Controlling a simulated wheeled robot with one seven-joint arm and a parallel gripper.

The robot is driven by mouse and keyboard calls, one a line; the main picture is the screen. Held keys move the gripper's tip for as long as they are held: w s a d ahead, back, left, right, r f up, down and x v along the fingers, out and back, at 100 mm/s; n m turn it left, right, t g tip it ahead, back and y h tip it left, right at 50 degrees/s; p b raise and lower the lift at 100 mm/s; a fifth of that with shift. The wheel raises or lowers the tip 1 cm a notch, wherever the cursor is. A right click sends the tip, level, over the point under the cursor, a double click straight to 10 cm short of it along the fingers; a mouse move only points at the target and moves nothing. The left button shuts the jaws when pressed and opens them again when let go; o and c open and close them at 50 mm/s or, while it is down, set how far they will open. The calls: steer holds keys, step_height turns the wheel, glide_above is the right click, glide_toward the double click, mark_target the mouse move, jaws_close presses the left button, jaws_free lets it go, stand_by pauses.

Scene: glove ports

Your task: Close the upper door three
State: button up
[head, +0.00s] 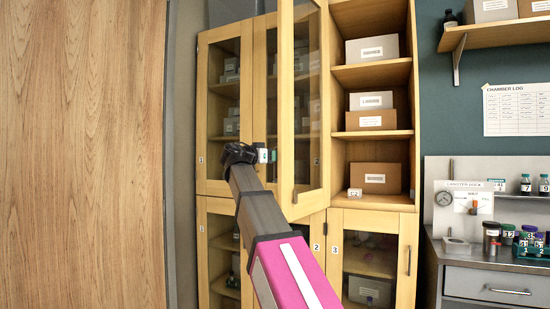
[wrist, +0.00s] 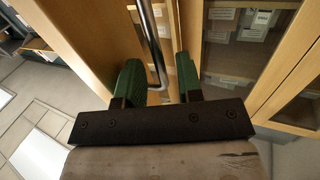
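Upper door three (head: 287,110) is a wooden-framed glass door. It stands wide open, swung out in front of the middle of the cabinet, so the upper right compartment (head: 371,147) is exposed. My gripper (head: 264,155) is at the left, outer side of this door, around mid-height. In the wrist view a metal bar handle (wrist: 152,40) runs between the two green fingers of my gripper (wrist: 160,85). Gaps show beside the bar, so the fingers look open around it. The handle is hidden in the head view.
The upper left door (head: 224,110) and lower right door (head: 371,255) are shut. White and brown boxes sit on the open compartment's shelves, with a small white label block (head: 355,192) at its lower front. A counter (head: 490,260) with bottles stands right; a wooden panel (head: 80,150) fills the left.

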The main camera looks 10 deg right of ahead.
steer(key=shift+x, duration=0.8)
